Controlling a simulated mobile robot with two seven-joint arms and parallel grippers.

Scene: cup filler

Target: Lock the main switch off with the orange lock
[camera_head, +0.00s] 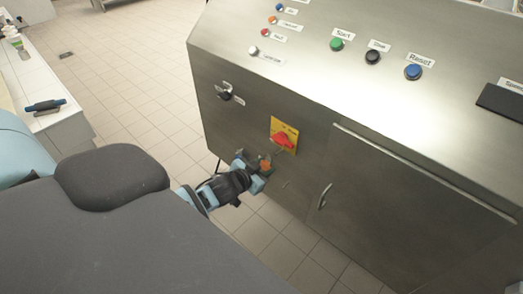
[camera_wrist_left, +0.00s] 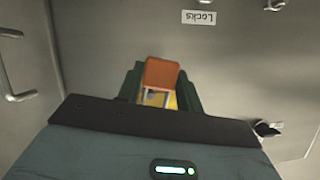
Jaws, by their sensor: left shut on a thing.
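The main switch (camera_head: 283,140) is a red handle on a yellow plate, on the front of the steel cabinet in the head view. My left gripper (camera_head: 265,168) is just below it, close to the cabinet front. It is shut on the orange lock (camera_head: 265,165). In the left wrist view the orange lock body (camera_wrist_left: 161,73) sits between the dark green fingers (camera_wrist_left: 160,88), with its metal shackle below the body in the picture. A yellow patch (camera_wrist_left: 154,98) shows behind the shackle. I cannot tell whether the shackle touches the switch. My right gripper is not in view.
A door handle (camera_head: 324,196) stands out from the cabinet right of my left gripper. A black knob (camera_head: 225,95) is at upper left of the switch. A "Locks" label (camera_wrist_left: 199,18) is on the cabinet. Buttons line the sloped top. Tiled floor is free at left.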

